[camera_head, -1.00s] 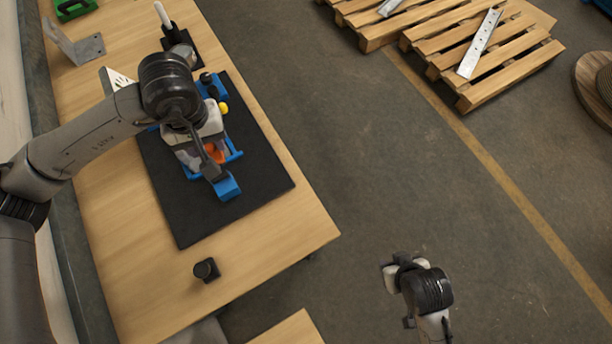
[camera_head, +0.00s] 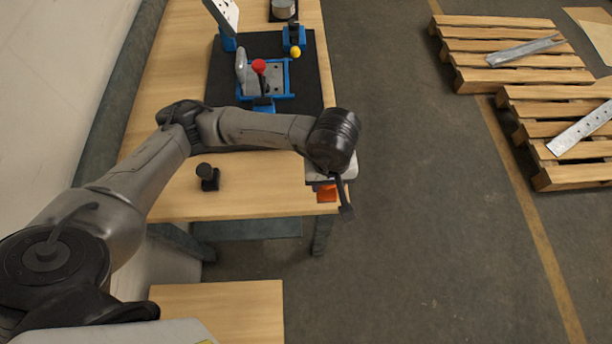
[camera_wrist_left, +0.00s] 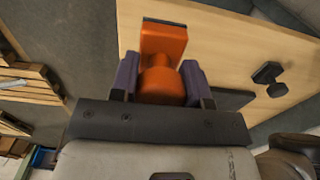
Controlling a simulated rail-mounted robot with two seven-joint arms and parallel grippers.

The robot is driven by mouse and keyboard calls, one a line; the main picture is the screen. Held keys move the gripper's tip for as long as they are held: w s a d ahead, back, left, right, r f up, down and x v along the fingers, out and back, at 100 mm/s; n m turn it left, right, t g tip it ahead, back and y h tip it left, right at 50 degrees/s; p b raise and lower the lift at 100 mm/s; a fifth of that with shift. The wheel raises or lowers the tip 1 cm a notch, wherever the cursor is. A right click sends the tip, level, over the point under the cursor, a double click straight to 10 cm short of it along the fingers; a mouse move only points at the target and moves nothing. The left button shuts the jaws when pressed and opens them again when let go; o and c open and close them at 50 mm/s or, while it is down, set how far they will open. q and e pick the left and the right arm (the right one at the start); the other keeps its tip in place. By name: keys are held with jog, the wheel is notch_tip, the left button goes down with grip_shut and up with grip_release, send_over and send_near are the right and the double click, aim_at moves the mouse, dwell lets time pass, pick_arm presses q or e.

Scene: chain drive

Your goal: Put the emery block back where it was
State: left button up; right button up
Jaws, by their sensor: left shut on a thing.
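The emery block (camera_head: 327,193), an orange piece with a rounded grip, is held by my left gripper (camera_head: 329,182) at the near right corner of the wooden table in the head view. Whether it touches the table is hidden there. In the left wrist view, the orange block (camera_wrist_left: 164,42) stands out past the two purple-grey fingers (camera_wrist_left: 160,82), which are closed on its round grip. A thin dark layer edges its far end. My right gripper is not in view.
A black mat (camera_head: 221,85) bears a blue fixture (camera_head: 282,92) with a red knob (camera_head: 259,66) and a yellow ball (camera_head: 295,52). A black knobbed piece (camera_head: 208,177) stands on the bare near part of the table (camera_head: 255,197). Pallets (camera_head: 505,75) lie on the floor at right.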

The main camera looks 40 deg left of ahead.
pick_arm(q)
jog(key=a+f, duration=0.2)
jog(key=a, duration=0.1)
jog(key=w+a+f, duration=0.1)
jog(key=a+f, duration=0.1)
jog(key=a, duration=0.2)
jog(key=w+a+f, duration=0.1)
jog(key=a+f, duration=0.1)
jog(key=a, duration=0.1)
jog(key=shift+a, duration=0.15)
jog(key=shift+f, duration=2.1)
jog(key=shift+w, duration=0.1)
jog(key=shift+f+b, duration=0.1)
jog(key=shift+b, duration=0.2)
jog(key=o, duration=0.5)
jog(key=shift+f, duration=0.1)
jog(key=o, duration=0.5)
jog(key=shift+c, duration=0.2)
notch_tip(320, 180, up, 12)
jog(key=shift+r+p, duration=0.25)
jog(key=shift+p, duration=0.2)
